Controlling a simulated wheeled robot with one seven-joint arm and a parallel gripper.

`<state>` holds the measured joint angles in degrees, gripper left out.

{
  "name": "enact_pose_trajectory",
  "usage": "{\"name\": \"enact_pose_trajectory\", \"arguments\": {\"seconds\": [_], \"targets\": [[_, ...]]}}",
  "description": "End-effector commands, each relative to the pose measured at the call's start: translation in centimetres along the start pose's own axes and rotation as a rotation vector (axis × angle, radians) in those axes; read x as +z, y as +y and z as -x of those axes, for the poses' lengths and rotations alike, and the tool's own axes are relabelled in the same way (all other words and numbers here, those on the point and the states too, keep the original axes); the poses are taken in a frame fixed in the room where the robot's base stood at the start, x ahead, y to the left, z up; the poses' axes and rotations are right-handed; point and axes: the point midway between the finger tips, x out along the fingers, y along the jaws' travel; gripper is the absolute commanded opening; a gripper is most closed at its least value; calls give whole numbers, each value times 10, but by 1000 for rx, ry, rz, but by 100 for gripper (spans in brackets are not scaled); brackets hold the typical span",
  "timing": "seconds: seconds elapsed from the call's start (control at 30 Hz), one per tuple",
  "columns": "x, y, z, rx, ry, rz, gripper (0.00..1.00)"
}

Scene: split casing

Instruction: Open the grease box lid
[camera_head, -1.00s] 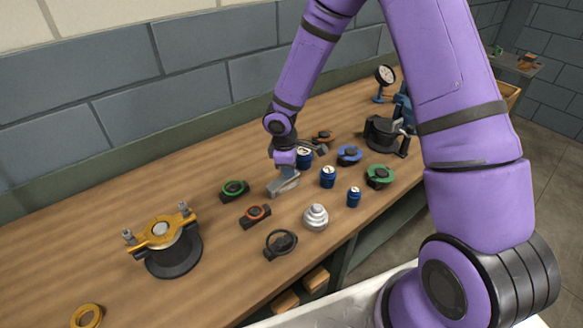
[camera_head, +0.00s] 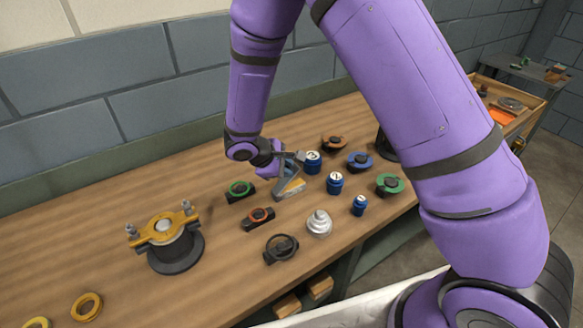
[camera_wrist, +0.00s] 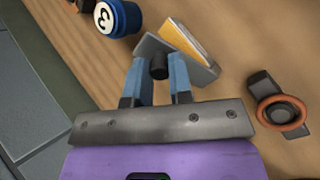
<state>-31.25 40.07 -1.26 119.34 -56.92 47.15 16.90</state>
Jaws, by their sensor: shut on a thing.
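The grease box (camera_head: 293,190) is a small grey box on the workbench, with a yellow-orange interior showing. In the wrist view, the yellow-orange area (camera_wrist: 187,44) is beside the lid. The grey lid (camera_wrist: 150,45) is tilted up from the box, seen nearly edge-on in the head view. My gripper (camera_wrist: 158,72) is shut on the black knob (camera_wrist: 159,66) of the lid, with one blue finger on each side. In the head view my gripper (camera_head: 277,172) is at the raised lid, and its fingertips are hard to make out.
Blue numbered canisters (camera_head: 335,182) stand to the right. A green-ringed part (camera_head: 240,190) and an orange-ringed part (camera_head: 258,217) lie to the left. A stepped silver piece (camera_head: 319,222) is in front. A yellow-clamped casing (camera_head: 165,238) stands further left, with bare bench around it.

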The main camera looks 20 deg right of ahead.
Motion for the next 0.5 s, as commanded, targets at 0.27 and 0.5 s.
{"name": "enact_pose_trajectory", "arguments": {"seconds": [0.27, 0.5], "targets": [[-10, -9, 17, 169, -165, 5, 0], [-17, -17, 28, 302, -299, 3, 0]]}}
